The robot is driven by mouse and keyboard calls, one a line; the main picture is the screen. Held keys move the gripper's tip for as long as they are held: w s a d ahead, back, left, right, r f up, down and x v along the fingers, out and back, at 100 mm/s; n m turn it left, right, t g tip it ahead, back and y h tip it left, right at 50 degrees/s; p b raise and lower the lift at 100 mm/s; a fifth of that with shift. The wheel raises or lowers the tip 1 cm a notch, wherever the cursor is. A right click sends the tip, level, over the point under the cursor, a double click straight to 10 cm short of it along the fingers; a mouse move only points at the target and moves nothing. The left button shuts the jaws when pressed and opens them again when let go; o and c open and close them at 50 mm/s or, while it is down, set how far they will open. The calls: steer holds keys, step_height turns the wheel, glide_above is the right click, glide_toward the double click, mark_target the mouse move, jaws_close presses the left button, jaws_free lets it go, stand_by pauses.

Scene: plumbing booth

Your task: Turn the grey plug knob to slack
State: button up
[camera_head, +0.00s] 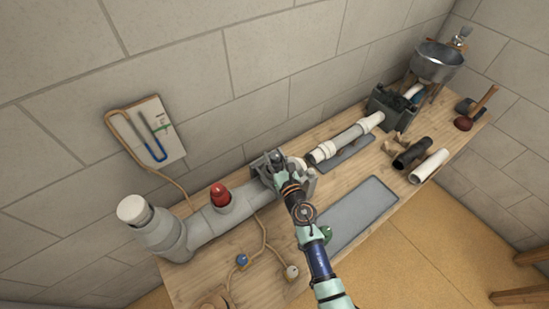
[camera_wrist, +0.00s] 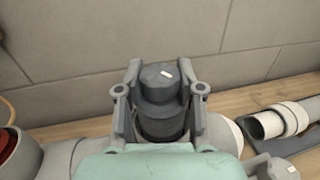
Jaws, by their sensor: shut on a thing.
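The grey plug knob (camera_wrist: 160,84) is a dark grey stepped cylinder with a small white mark on its top. It stands upright in the middle of the wrist view. My gripper (camera_wrist: 160,100) has one finger on each side of the knob and is shut on it. In the head view my gripper (camera_head: 279,172) is at the grey pipe (camera_head: 205,228), near the pipe's right end. There the arm and fingers hide most of the knob. The lower part of the knob is hidden by the gripper body in the wrist view.
A red cap (camera_head: 220,193) stands on the pipe to the left. A U-tube gauge board (camera_head: 152,132) hangs on the wall. White pipe pieces (camera_head: 340,145), a grey tray (camera_head: 362,212), loose pipes (camera_head: 430,165), a metal bowl (camera_head: 437,63) and a plunger (camera_head: 475,112) are to the right.

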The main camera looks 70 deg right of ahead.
mark_target(275, 155)
steer(key=n+t+y+b, duration=0.2)
steer(key=y, duration=0.1)
steer(key=shift+s+d+f+n+t+y, duration=0.1)
steer(key=shift+f+n+t+y, duration=0.1)
steer(key=shift+n+t+y, duration=0.15)
steer(key=shift+r+n+t+y+b, duration=0.1)
steer(key=shift+n+t+y+b, duration=0.8)
steer(key=shift+n+y, duration=0.7)
steer(key=shift+y, duration=0.55)
steer(key=o, duration=1.2)
steer(key=shift+r, duration=0.1)
steer(key=shift+r, duration=0.1)
step_height(275, 155, up, 10)
steer(key=shift+f, duration=0.1)
